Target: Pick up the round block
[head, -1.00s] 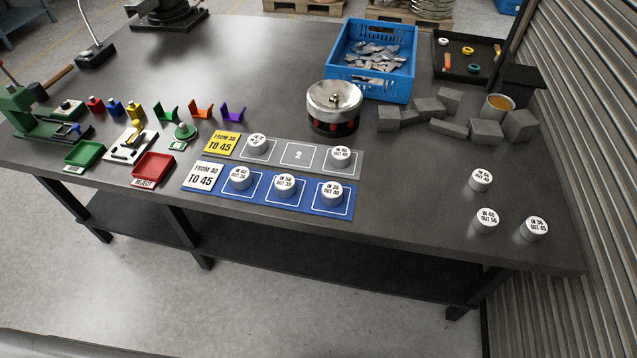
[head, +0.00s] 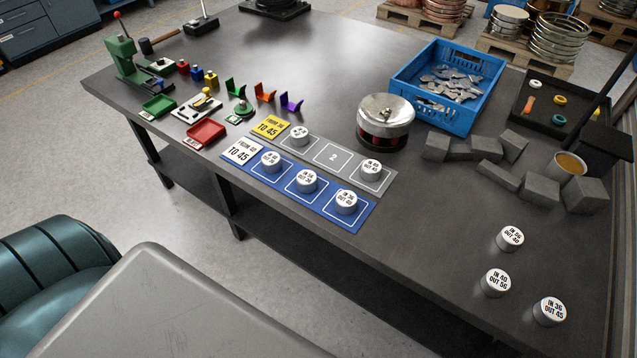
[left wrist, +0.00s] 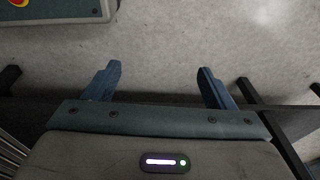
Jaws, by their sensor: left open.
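Several white-topped round blocks with printed labels stand on the dark table. Three are loose at its right front in the head view: one marked IN 56 OUT 40 (head: 510,239), one marked IN 40 OUT 56 (head: 496,283), and one marked IN 36 OUT 45 (head: 550,312). Three stand on the blue strip (head: 362,221), and two on the grey strip (head: 318,165), whose slot 2 is empty. My left gripper (left wrist: 159,82) is open and empty in the left wrist view, above bare floor. Neither gripper shows in the head view.
Grey cubes (head: 540,190) and a blue crate (head: 432,110) of metal pieces lie behind the loose blocks. A round metal pot (head: 385,125) stands behind the strips. Small red (head: 206,132) and green trays are at left. The table front near the loose blocks is clear.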

